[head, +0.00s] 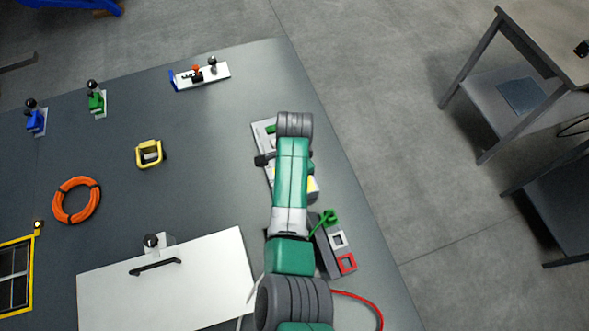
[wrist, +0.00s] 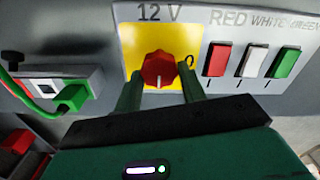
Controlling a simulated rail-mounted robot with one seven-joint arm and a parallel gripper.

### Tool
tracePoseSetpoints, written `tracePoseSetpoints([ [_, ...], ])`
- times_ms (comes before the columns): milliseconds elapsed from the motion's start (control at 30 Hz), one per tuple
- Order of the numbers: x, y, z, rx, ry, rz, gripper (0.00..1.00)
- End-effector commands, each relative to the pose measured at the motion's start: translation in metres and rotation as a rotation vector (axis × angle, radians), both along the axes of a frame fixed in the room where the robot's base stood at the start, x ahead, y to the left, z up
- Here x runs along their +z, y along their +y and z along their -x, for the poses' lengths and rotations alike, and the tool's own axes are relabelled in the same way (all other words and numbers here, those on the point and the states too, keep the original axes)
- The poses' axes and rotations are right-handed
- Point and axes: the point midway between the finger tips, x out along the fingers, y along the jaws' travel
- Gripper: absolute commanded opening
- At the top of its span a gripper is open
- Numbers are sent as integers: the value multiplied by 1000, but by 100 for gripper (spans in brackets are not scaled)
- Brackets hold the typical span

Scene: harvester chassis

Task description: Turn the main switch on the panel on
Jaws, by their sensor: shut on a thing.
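The main switch is a red round knob (wrist: 159,68) on a yellow plate (wrist: 138,36) marked "12 V" in the wrist view. A pale line on the knob points down toward my gripper, and a "0" mark shows to its right. My gripper (wrist: 160,80) has its green fingers on both sides of the knob and is shut on it. In the head view the panel (head: 261,130) lies mostly under my arm, which hides the knob; a bit of the yellow plate (head: 312,184) shows.
Right of the knob are a red button (wrist: 216,59), a white button (wrist: 252,60) and a green button (wrist: 286,62). At left is a socket block (wrist: 85,76) with a green plug (wrist: 73,97). A white hatch (head: 180,285) and an orange ring (head: 76,200) lie left of my arm.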

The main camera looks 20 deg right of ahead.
Motion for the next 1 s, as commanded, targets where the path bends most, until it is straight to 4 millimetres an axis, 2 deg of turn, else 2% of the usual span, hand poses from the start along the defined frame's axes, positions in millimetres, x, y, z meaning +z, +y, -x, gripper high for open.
tracePoseSetpoints([
  [167,2,-1,0,-2,-1,0,18],
  [200,2,-1,0,-2,-1,0,46],
  [300,2,-1,0,-1,-1,0,62],
  [567,2,0,0,0,-1,0,62],
  [667,15,0,-1,0,-2,2,62],
  [900,63,-1,-1,-1,-3,1,62],
  [1000,74,-1,0,-1,-2,1,62],
])
